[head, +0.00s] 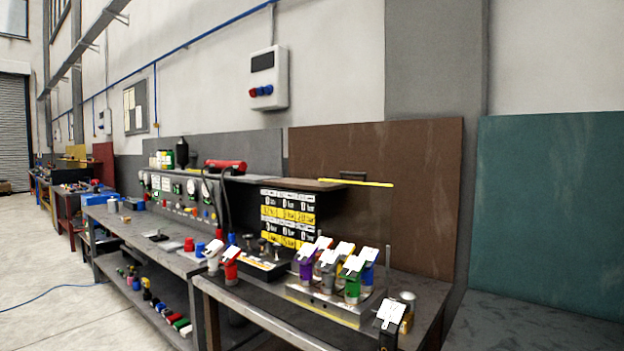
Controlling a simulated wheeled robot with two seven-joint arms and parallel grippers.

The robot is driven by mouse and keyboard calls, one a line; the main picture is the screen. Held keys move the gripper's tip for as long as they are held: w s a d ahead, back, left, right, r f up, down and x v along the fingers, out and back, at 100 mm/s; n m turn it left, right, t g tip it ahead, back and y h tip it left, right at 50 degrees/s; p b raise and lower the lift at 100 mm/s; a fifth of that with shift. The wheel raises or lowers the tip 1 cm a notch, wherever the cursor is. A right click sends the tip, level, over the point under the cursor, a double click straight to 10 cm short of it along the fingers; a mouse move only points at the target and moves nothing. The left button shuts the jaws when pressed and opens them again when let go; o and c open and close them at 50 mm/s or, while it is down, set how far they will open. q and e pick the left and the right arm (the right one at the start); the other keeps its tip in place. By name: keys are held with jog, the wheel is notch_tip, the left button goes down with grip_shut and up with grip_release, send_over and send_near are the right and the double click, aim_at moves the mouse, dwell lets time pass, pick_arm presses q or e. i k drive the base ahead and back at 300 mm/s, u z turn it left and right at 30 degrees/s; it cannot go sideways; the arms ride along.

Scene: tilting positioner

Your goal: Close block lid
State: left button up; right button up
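A silvery metal block (322,305) sits on the near workbench, right of centre. Several coloured pieces stand on it, each topped by a white tag or flap: a purple one (306,270), a green one (353,287), a blue one (369,275), and others partly hidden behind them. I cannot tell which part is the block's lid, or whether it is open or shut. Neither of my grippers is in view.
A white-topped piece (213,257) and a red one (231,268) stand left of the block. A black tagged piece (388,328) stands at the bench's front right. An instrument panel (180,195) rises behind the left bench. The floor (45,255) at left is mostly clear.

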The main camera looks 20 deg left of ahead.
aim_at(342, 173)
jog(key=u, duration=0.5)
jog(key=i, duration=0.85)
jog(key=u, duration=0.1)
